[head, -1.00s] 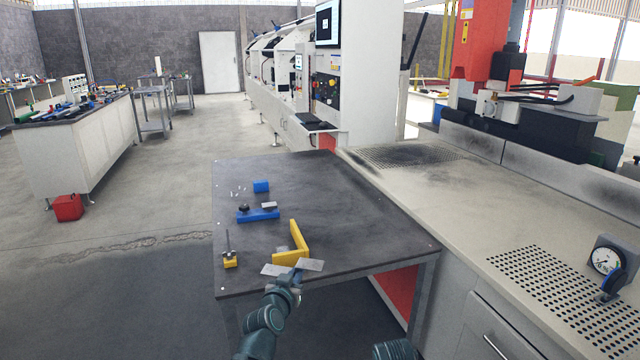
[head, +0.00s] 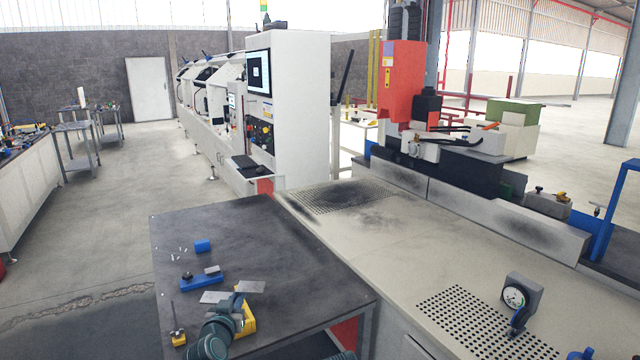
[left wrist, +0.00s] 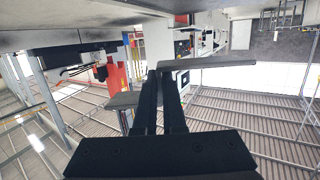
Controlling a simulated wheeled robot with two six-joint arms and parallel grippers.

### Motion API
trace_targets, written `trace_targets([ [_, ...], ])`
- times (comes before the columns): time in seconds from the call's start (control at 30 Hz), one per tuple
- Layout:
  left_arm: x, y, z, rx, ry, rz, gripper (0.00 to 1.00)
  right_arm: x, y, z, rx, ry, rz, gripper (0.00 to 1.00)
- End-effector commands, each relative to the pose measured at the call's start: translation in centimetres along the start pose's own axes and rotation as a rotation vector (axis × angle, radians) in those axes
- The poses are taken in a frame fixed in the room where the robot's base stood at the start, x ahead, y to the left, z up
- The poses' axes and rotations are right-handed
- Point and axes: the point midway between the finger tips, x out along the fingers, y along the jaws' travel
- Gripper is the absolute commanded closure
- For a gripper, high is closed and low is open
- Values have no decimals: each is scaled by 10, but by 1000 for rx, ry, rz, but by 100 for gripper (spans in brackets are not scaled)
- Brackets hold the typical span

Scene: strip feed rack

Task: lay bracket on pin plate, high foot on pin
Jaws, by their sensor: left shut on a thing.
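The bracket is a grey metal piece with two flat feet at different levels. In the head view one foot (head: 250,287) shows right of my left gripper (head: 236,298) and the other (head: 214,297) left of it. The gripper is shut on its middle, above the dark table. In the left wrist view the fingers (left wrist: 160,90) close on the bracket (left wrist: 222,65). A blue plate (head: 207,283) with a dark knob and a grey block lies just beyond the bracket; I cannot tell whether it is the pin plate. My right gripper is not in view.
A yellow angle piece (head: 249,322) lies partly hidden behind my left arm. A yellow block with an upright rod (head: 178,338) stands near the table's (head: 290,260) left edge. A blue block (head: 203,246) and small white bits lie farther back. The table's right part is clear.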

Motion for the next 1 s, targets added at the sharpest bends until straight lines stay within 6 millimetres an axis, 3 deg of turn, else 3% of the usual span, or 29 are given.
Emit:
trace_targets([
  [0.03,-5,0,-26,0,1,-1,100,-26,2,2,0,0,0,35],
  [0.23,-10,0,-52,0,1,-1,100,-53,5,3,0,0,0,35],
  [0.7,-10,0,-52,0,1,-1,100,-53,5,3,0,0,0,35],
  [0.8,-10,0,-52,0,1,-1,100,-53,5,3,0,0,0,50],
  [1.0,-10,0,-52,0,1,-1,100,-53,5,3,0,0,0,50],
])
